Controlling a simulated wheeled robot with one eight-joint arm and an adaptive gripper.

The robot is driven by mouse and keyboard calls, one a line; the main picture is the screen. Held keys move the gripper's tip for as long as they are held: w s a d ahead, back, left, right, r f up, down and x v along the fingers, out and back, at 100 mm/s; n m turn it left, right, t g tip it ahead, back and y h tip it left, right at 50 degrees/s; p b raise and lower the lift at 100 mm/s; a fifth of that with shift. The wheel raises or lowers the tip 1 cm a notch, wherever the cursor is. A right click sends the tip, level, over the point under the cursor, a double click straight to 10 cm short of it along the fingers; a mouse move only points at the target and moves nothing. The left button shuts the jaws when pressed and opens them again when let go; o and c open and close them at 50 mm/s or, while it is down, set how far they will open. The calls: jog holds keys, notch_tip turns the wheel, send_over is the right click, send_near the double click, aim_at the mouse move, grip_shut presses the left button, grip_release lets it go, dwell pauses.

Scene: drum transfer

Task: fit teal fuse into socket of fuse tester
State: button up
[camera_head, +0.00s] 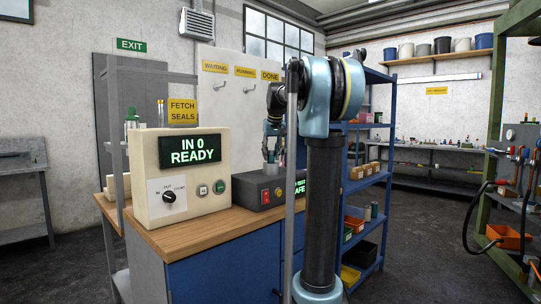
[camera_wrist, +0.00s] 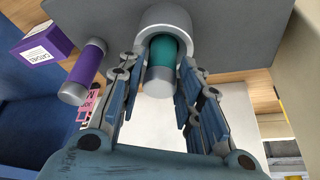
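The teal fuse (camera_wrist: 165,55), with a pale metal end cap, is between the fingers of my gripper (camera_wrist: 163,68) in the wrist view. The fingers close on its sides. Its far end is inside the ring of the grey round socket (camera_wrist: 178,17) on the fuse tester (camera_wrist: 105,25); how deep it sits is hidden. In the head view my gripper (camera_head: 271,147) points down over the dark tester box (camera_head: 262,187), which has a red switch and a green display partly hidden by my arm.
A cream console (camera_head: 182,178) reading "IN 0 READY" stands left on the wooden bench (camera_head: 205,226). Blue shelving (camera_head: 366,190) is behind my arm.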

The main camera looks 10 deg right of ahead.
jog(key=shift+o, duration=0.7)
jog(key=shift+r, duration=0.1)
jog(key=v, duration=1.1)
jog(key=shift+s+r, duration=0.2)
jog(key=shift+r, duration=0.1)
jog(key=s+f+g, duration=0.1)
jog(key=s+f, duration=1.8)
jog(key=f, duration=0.4)
jog(key=s+f+m+g, duration=0.1)
jog(key=s+f, duration=1.9)
jog(key=f, duration=0.3)
jog(key=shift+s+f, duration=0.25)
jog(key=shift+f, duration=0.05)
jog(key=shift+a, duration=0.1)
